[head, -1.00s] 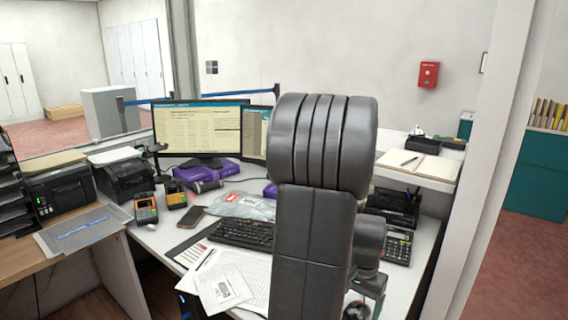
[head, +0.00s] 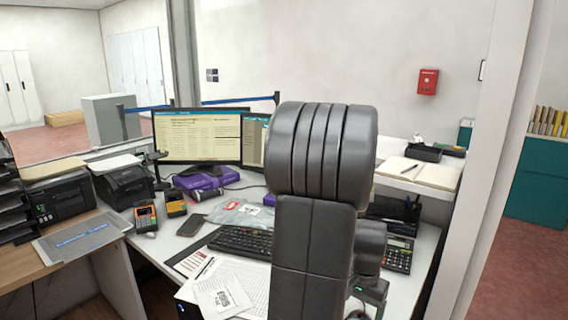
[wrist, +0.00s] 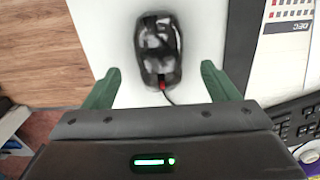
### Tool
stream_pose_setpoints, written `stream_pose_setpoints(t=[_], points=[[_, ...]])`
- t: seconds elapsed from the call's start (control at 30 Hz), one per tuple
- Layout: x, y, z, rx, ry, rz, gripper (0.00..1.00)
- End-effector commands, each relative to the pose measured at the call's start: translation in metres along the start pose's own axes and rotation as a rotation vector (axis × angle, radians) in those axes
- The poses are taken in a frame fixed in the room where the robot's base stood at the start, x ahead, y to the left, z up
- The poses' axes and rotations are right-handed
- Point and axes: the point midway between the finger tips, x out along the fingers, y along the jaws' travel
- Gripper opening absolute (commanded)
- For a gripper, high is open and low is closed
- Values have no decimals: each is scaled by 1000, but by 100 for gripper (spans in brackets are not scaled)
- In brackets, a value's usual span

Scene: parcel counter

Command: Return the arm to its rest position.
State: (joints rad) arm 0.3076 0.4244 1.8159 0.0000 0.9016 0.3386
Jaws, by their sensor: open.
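My arm rises in the middle of the head view, folded in front of the desk, and it hides part of the counter behind it. A black computer mouse (wrist: 158,48) with a red spot and a cable lies on the white desk top (wrist: 100,20), just beyond the fingertips. I cannot tell the height of the fingers above the desk. The fingertips are hidden in the head view.
A keyboard (head: 240,241), papers (head: 222,290), a phone (head: 191,225) and card terminals (head: 145,218) crowd the desk. Monitors (head: 198,135) stand behind. A shelf with an open notebook (head: 419,171) and a white post (head: 480,190) are on the right. A printer (head: 62,196) stands left.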

Motion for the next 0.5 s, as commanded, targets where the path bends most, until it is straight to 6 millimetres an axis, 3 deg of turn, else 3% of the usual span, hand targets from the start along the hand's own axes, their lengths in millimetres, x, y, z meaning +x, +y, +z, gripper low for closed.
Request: stream_pose_setpoints(t=[0.2, 0.33, 0.5], points=[[48, 0, 1, 0, -4, 1, 81], [42, 14, -26, 6, 2, 0, 81], [11, 12, -22, 0, 2, -1, 81]])
